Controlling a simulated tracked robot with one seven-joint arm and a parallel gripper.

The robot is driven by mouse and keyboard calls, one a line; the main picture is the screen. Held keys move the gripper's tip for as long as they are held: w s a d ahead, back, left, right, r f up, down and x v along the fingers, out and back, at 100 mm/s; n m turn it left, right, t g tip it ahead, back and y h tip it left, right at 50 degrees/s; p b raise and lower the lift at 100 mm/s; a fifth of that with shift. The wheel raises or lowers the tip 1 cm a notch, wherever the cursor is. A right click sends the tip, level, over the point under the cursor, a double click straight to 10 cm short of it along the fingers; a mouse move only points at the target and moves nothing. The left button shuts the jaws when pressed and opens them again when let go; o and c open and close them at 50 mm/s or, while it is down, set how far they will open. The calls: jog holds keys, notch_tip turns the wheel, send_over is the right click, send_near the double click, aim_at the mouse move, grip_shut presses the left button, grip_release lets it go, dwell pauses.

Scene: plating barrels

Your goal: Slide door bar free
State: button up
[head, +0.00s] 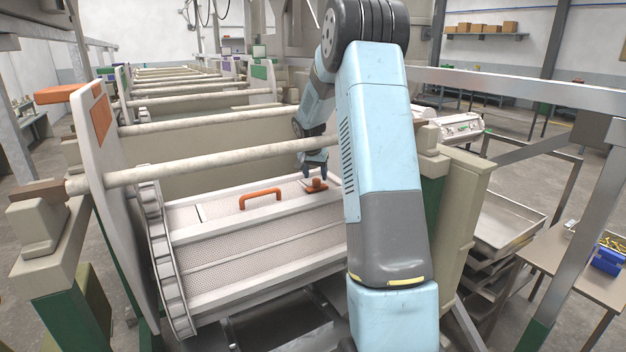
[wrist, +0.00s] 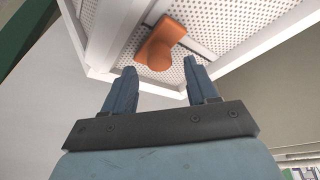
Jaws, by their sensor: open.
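The plating barrel (head: 265,252) has white perforated panels and lies between side plates in front of me. An orange knob (head: 316,185) sits at the right part of its door, at the end of what looks like the door bar. In the wrist view the orange knob (wrist: 158,48) stands on a grey strip, the door bar (wrist: 190,38), across the perforated panel. My gripper (head: 315,168) is at the knob in the head view. In the wrist view my gripper (wrist: 160,78) is open, its two blue fingers on either side below the knob, with nothing between them. Contact cannot be told.
An orange handle (head: 260,198) rises from the door left of the knob. A long pale rod (head: 220,162) crosses above the barrel. The left side plate (head: 100,140) bounds it. Stacked metal trays (head: 505,220) and a table with a blue bin (head: 608,255) stand right.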

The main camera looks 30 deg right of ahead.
aim_at(317, 185)
jog(key=shift+x, duration=1.25)
grip_shut()
